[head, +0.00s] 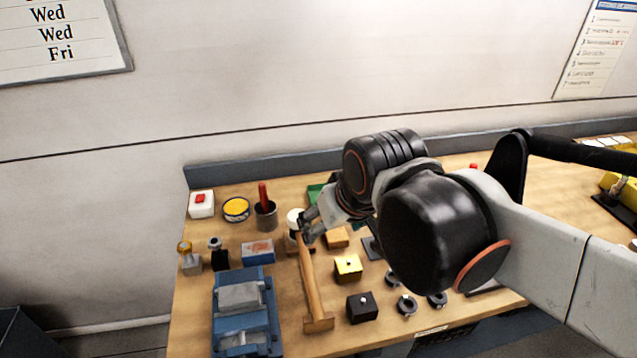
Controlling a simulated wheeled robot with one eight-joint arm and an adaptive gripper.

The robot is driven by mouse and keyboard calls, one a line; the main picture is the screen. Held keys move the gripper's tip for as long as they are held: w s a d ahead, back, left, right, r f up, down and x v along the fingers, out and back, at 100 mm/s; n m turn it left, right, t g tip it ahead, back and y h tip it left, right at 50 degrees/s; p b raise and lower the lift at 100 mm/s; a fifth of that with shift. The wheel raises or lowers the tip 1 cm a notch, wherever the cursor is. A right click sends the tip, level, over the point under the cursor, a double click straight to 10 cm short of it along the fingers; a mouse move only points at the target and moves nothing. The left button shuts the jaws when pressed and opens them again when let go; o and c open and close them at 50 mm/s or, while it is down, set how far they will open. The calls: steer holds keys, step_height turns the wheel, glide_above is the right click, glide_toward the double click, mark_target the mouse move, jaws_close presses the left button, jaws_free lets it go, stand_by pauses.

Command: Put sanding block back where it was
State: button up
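I cannot tell for sure which item is the sanding block. A plain orange-brown block (337,238) lies on the bench just right of my gripper, partly hidden by it. My gripper (306,228) reaches in from the right, low over the middle of the bench. Its fingertips overlap a white-topped round item (294,217) and the upper end of a long wooden T-shaped tool (310,283). The view does not show whether the fingers are open or touch anything.
A yellow knobbed block (348,268) and black knobbed block (362,308) stand right of the tool. A cup (265,216) and yellow tin (236,210) stand behind.

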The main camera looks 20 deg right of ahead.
steer(key=shift+s+a+f+t, duration=0.2)
steer(key=shift+s+a+t, duration=0.1)
steer(key=shift+s, duration=0.4)
steer(key=shift+s+a+f+t, duration=0.15)
steer(key=shift+s+a+t, duration=0.15)
steer(key=shift+s, duration=0.4)
